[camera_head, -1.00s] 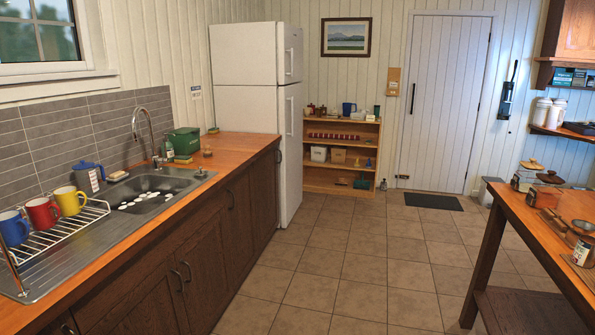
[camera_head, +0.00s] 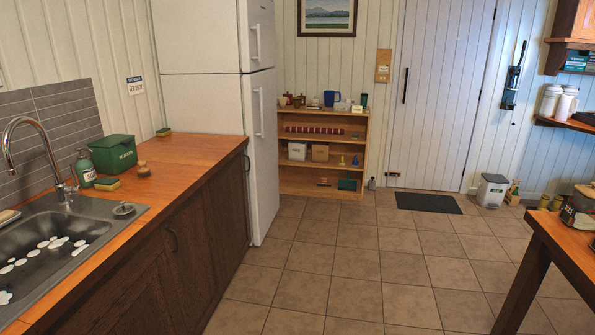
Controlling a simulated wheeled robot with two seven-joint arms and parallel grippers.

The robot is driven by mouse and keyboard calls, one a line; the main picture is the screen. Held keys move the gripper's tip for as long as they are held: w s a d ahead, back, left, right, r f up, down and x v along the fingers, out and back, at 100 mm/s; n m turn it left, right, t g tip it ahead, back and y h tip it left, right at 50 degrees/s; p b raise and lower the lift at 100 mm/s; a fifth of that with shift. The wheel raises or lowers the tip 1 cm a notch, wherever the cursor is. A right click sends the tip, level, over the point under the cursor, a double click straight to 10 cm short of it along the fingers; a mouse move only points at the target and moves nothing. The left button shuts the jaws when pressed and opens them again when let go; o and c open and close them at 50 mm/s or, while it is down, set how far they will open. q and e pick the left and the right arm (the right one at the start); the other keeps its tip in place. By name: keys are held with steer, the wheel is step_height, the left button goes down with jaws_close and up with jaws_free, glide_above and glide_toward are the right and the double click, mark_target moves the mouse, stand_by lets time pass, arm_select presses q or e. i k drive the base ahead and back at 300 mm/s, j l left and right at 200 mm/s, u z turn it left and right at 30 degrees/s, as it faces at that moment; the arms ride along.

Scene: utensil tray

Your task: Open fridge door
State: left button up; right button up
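The white fridge (camera_head: 204,110) stands ahead and left, at the far end of the wooden counter. Its lower door (camera_head: 262,150) and its upper freezer door (camera_head: 260,36) are seen at a steep angle, facing right toward the aisle. Both look closed. A vertical handle (camera_head: 258,112) is on the lower door, and a shorter handle (camera_head: 256,42) is on the upper door. Neither of my grippers shows in the head view.
The counter (camera_head: 170,165) with its sink (camera_head: 50,245) runs along the left. A wooden table (camera_head: 560,245) juts in at the right. The tiled floor (camera_head: 350,270) between them is clear. An open shelf (camera_head: 322,180) stands beyond the fridge.

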mark_target(258, 87)
steer(key=i, duration=2.3)
